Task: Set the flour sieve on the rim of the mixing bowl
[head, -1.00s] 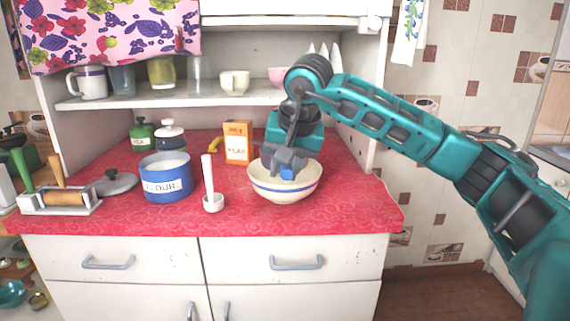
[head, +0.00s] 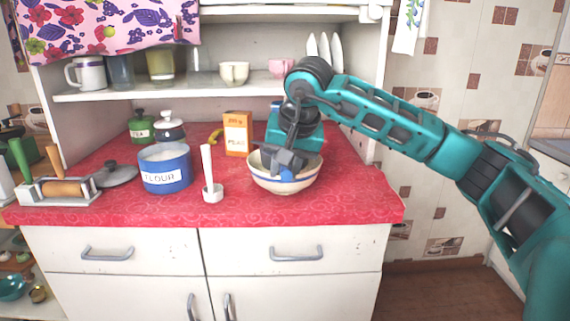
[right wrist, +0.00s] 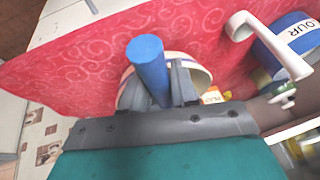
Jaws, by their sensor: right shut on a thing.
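The mixing bowl (head: 262,182), cream with a blue band, stands near the front of the red counter. My right gripper (head: 287,165) reaches down over it from behind. In the right wrist view my right gripper (right wrist: 160,88) is shut on a blue cylindrical handle (right wrist: 148,62), with the bowl (right wrist: 204,80) beyond. I take the handle for the flour sieve's; its mesh and ring are hidden. I cannot tell whether the sieve touches the rim. My left gripper is not in view.
A white upright utensil with a cup-like foot (head: 212,192) stands left of the bowl. The blue flour tin (head: 165,172) is further left. An orange carton (head: 238,134) stands behind. The shelf (head: 200,92) overhangs the counter's back. The counter right of the bowl is clear.

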